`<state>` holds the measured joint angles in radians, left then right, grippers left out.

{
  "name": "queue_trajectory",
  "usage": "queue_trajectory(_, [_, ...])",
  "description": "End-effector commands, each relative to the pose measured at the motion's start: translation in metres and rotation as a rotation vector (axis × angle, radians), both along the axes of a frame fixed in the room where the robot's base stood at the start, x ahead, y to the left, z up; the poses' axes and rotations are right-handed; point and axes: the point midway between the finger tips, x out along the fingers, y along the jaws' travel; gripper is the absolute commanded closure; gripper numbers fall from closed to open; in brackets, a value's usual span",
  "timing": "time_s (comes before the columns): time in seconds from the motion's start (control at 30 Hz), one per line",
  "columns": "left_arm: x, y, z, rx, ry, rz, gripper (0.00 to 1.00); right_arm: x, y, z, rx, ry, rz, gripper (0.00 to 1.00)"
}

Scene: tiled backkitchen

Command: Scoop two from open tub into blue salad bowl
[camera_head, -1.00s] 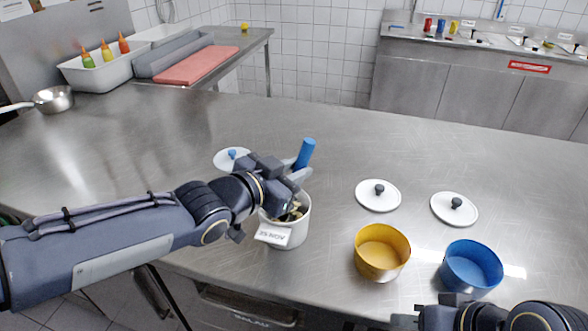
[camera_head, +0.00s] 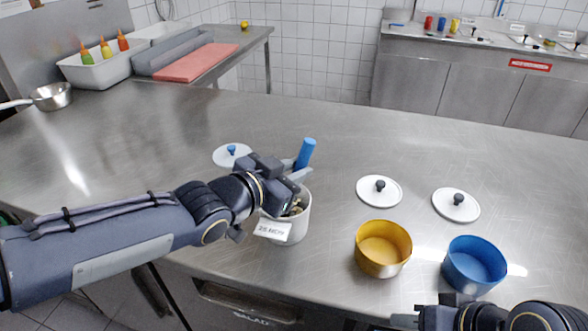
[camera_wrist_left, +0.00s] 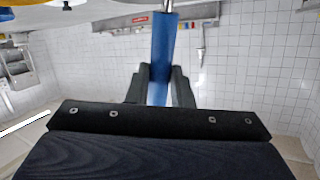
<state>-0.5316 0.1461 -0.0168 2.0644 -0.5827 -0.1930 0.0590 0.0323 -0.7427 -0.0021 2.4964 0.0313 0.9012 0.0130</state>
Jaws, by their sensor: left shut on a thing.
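A white open tub (camera_head: 294,228) with a small label stands near the front edge of the steel table, and some pale contents show inside it. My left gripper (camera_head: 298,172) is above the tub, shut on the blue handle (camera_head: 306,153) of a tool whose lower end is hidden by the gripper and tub. In the left wrist view the blue handle (camera_wrist_left: 163,55) stands between the fingers. The blue salad bowl (camera_head: 474,264) stands to the right and looks empty.
A yellow bowl (camera_head: 383,249) stands between the tub and the blue bowl. White lids with dark knobs (camera_head: 379,191) (camera_head: 456,205) lie behind the bowls. Another lid with a blue knob (camera_head: 232,155) lies behind my left arm. The table's middle back is clear.

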Motion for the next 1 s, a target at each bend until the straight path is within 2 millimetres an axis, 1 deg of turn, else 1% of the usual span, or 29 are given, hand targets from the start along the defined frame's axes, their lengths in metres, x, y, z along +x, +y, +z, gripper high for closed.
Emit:
queue_trajectory(0.6, [0.0,-0.0001,-0.009,-0.001,-0.001,0.0,1.0,-0.0001,0.0,-0.0095,0.0,0.0,0.0,0.64])
queue_trajectory(1.0, [0.0,-0.0001,-0.0097,-0.001,-0.001,0.0,1.0,-0.0001,0.0,-0.0103,0.001,0.003,0.0,0.64])
